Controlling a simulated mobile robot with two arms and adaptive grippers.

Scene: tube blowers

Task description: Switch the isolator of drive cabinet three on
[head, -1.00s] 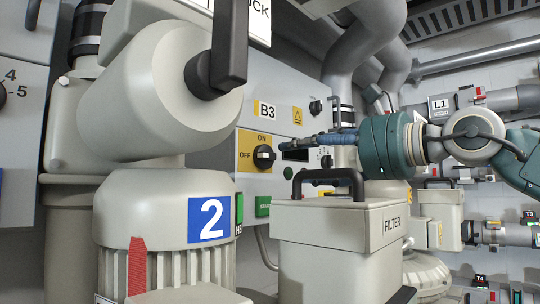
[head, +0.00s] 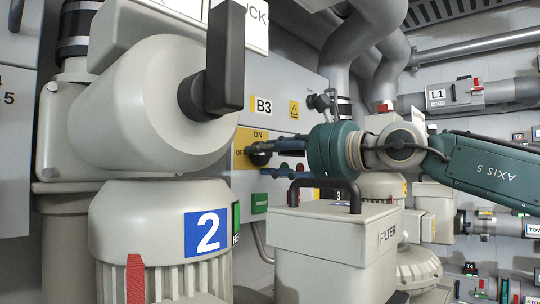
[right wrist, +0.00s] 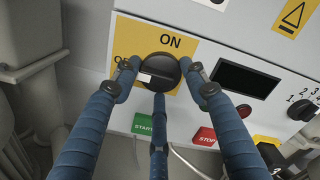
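The isolator of cabinet B3 is a black rotary knob (right wrist: 158,70) on a yellow plate (right wrist: 176,48) marked ON at the top and OFF at the left. Its white mark points left, towards OFF. In the head view the knob (head: 259,158) is partly hidden by my fingers. My right gripper (right wrist: 160,73) has its blue fingers spread around the knob, one at its left, one at its right and one below. I cannot tell whether they touch it. In the head view the right gripper (head: 268,158) reaches in from the right. My left gripper is not in view.
A green START button (right wrist: 143,124) and a red STOP button (right wrist: 204,138) sit just below the knob. A filter box (head: 320,235) with a black handle stands below my right arm. A large machine marked 2 (head: 150,215) stands at the left, near the knob.

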